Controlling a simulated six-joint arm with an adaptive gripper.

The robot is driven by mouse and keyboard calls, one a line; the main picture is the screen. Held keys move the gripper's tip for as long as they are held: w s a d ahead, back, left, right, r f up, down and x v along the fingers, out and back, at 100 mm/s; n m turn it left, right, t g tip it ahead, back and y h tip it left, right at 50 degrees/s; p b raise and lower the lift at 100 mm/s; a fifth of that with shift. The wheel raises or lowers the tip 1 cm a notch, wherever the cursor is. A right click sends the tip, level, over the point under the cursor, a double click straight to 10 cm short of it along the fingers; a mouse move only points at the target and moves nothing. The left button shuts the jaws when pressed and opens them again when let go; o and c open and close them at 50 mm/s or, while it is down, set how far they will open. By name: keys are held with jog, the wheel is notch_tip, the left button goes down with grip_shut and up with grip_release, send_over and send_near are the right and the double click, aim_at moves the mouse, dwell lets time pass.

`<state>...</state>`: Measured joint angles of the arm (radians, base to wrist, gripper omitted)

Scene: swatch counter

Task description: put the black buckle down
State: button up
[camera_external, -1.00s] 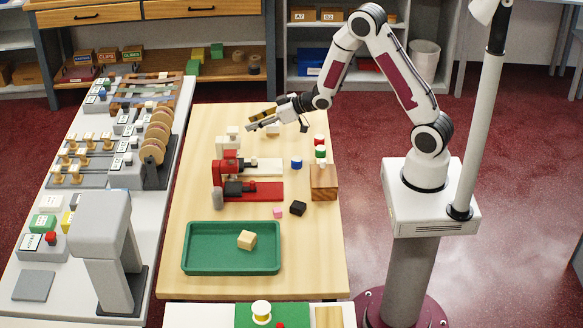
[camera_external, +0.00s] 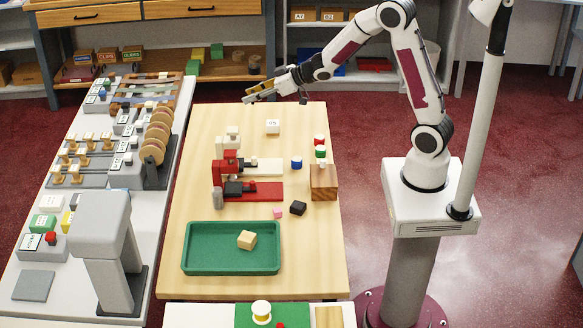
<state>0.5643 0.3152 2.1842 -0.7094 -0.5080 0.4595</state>
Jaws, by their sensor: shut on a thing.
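My gripper (camera_external: 254,95) is at the end of the outstretched arm, over or just past the far edge of the wooden table (camera_external: 210,285). Its fingers point left and are shut. What they hold is small and mostly hidden by the fingers; I take it for the black buckle, but its shape cannot be made out. No surface is seen touching the fingers. A separate small black block (camera_external: 298,208) lies on the table, right of the red fixture.
A green tray (camera_external: 187,262) holding a tan block (camera_external: 247,240) sits at the near end. Red and white fixtures (camera_external: 232,168), a blue cylinder (camera_external: 296,162), a wooden block (camera_external: 323,183) and a white block (camera_external: 272,127) stand farther back. The grey counter (camera_external: 75,262) is at left.

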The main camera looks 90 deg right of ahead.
jog(key=w+a+r, duration=0.2)
jog(key=w+a, duration=0.1)
jog(key=a, duration=0.4)
jog(key=w+a+r, duration=0.3)
jog(key=a, duration=0.3)
jog(key=s+a+r+m+h, duration=0.1)
jog(key=a, duration=0.9)
jog(key=s+a+r+h, duration=0.1)
jog(key=a+r, duration=0.1)
jog(key=a, duration=0.7)
jog(key=s+a+f+m+g+h, duration=0.1)
jog(key=s+a+f, duration=0.25)
jog(key=s, duration=0.45)
jog(key=s+a+f+m+h, duration=0.15)
jog(key=s+a, duration=0.25)
jog(key=s, duration=0.4)
jog(key=s+a+f+m+g, duration=0.1)
jog(key=s+a+f, duration=0.25)
jog(key=s, duration=0.45)
notch_tip(320, 180, down, 11)
jog(key=shift+s+a, duration=0.2)
jog(key=shift+f, duration=0.1)
jog(key=shift+f, duration=2.8)
